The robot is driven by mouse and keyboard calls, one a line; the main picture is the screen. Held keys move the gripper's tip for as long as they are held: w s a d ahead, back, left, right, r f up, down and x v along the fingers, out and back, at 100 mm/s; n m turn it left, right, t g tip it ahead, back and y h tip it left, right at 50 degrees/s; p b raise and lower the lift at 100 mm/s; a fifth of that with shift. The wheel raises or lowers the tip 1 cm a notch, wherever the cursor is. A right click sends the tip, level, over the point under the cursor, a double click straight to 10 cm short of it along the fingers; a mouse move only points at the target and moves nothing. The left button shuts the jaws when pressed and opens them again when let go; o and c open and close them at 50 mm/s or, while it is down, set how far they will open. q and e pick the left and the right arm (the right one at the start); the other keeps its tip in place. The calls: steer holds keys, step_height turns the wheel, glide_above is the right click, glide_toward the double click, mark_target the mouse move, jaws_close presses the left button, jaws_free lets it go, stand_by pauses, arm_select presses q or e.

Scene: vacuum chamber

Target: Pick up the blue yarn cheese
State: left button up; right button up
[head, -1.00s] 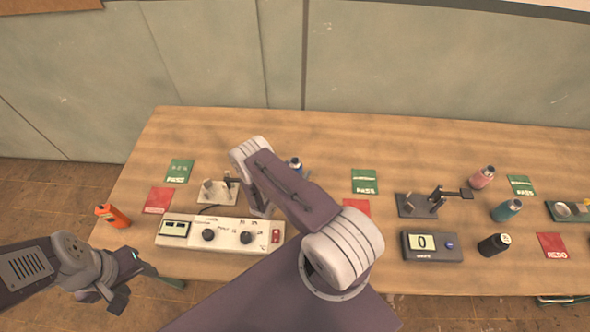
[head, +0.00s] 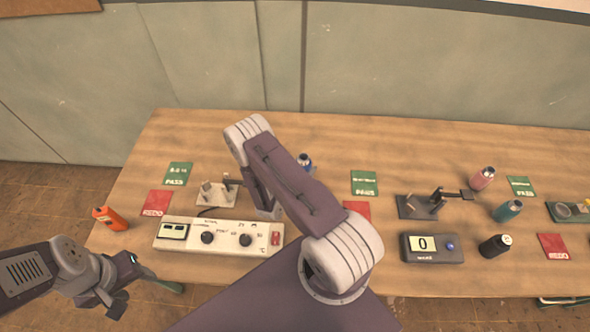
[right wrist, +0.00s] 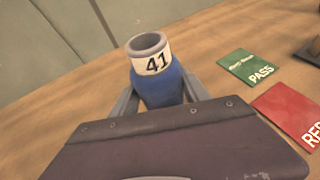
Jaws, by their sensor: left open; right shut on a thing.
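The blue yarn cheese (right wrist: 160,86) stands between the two fingers of my right gripper (right wrist: 157,100) in the right wrist view. It has a blue body and a pale tube end with a white band marked 41. The fingers are shut on its sides. In the head view only the top of the blue yarn cheese (head: 305,161) shows behind my right arm, which hides the right gripper and the rest of the cheese. My left gripper (head: 128,282) is open and empty at the table's left front edge.
A scale (head: 432,248), a black bobbin (head: 495,245), a teal one (head: 507,211) and a pink one (head: 481,179) are at the right. The table's back strip is clear.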

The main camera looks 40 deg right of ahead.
steer(key=s+d+r+b, duration=0.1)
steer(key=s+d+r, duration=0.1)
steer(key=s+r, duration=0.2)
steer(key=s, duration=0.3)
steer(key=shift+s+r, duration=0.15)
steer(key=shift+r, duration=0.1)
